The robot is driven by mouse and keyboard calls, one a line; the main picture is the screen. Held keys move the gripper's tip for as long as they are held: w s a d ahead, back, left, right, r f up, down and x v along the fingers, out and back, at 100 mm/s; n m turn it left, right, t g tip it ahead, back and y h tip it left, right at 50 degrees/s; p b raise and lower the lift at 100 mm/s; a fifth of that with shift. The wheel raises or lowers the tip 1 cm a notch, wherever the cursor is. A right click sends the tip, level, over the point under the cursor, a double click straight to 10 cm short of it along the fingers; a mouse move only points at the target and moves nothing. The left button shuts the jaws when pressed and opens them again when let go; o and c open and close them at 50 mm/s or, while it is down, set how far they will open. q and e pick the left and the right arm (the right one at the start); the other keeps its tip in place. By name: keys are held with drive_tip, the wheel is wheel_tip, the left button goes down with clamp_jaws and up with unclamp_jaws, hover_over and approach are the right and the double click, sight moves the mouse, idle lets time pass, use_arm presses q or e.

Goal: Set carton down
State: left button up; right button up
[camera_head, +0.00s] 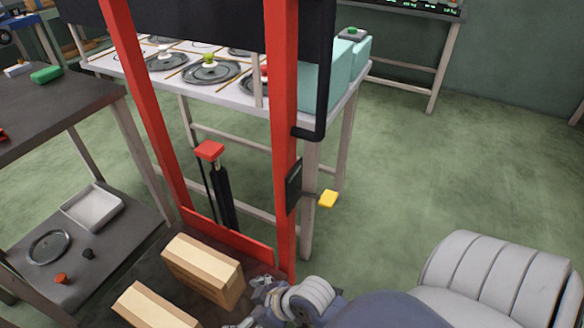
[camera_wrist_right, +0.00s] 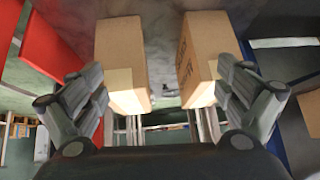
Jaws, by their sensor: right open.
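One cardboard carton (camera_head: 203,272) sits on the dark platform at the foot of the red lift frame, at the bottom of the head view. A second carton (camera_head: 153,308) sits in front of it, cut by the lower edge. In the right wrist view the two cartons show side by side, one at left (camera_wrist_right: 122,60) and one at right (camera_wrist_right: 202,55), with a gap between them. My right gripper (camera_head: 258,301) is open and empty beside the cartons' right ends. Its open fingers also show in the wrist view (camera_wrist_right: 162,88). Whether a finger touches a carton is unclear. My left gripper is out of view.
The red lift frame (camera_head: 283,150) stands just behind the cartons. A dark table (camera_head: 60,110) with a lower shelf is at left, holding a white tray (camera_head: 93,222). The green floor at right is clear.

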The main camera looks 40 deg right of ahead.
drive_tip(key=s+d+r+m+g+h, duration=0.1)
drive_tip(key=s+d+m+g+h, duration=0.1)
drive_tip(key=s+d, duration=0.4)
drive_tip(key=s+g+h, duration=0.1)
drive_tip(key=s, duration=0.2)
drive_tip(key=shift+s+d+r+m+g+h, duration=0.15)
drive_tip(key=shift+s+r+m+g+h, duration=0.15)
drive_tip(key=shift+s+m+h, duration=0.1)
